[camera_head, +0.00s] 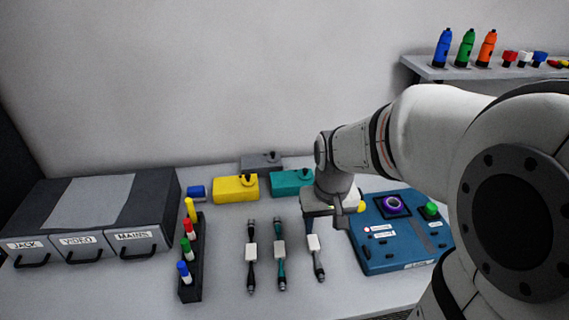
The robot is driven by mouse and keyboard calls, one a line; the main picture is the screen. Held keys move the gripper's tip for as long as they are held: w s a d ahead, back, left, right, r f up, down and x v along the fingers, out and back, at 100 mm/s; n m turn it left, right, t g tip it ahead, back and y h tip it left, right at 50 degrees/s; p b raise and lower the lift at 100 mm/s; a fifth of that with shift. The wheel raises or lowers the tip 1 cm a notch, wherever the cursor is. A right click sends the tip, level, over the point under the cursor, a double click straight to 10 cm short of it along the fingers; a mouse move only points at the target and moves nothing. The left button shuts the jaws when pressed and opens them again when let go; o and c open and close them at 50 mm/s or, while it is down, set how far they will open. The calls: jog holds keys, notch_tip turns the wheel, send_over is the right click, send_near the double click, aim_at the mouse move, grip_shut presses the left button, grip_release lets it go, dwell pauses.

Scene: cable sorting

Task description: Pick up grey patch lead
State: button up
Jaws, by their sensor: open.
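The grey patch lead (320,266) lies on the table, the rightmost of three leads in a row. It has a white tag (313,242) around its middle. My gripper (328,222) is open and points down just above the far end of this lead. The gripper hides that far end. I see nothing held between the fingers, and I cannot tell how high above the table they are. A teal lead (281,270) and a black lead (251,271) lie to the left, each with a white tag.
A blue panel (385,259) with buttons lies close on the right. A black rack (191,286) of coloured pens stands left of the leads. Yellow (236,190), teal (290,182) and grey (262,160) boxes stand behind. A drawer unit (92,218) labelled JACK, VIDEO and MAINS is far left.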

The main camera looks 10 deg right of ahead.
jog(key=g+p, duration=0.1)
jog(key=p, duration=0.1)
send_near(313, 240)
jog(key=shift+d+f, duration=0.2)
jog(key=shift+w+f, duration=0.2)
jog(key=shift+f, duration=0.1)
jog(key=f, duration=0.7)
jog(key=shift+a+f, duration=0.2)
jog(key=shift+f, duration=0.15)
jog(key=c, duration=1.1)
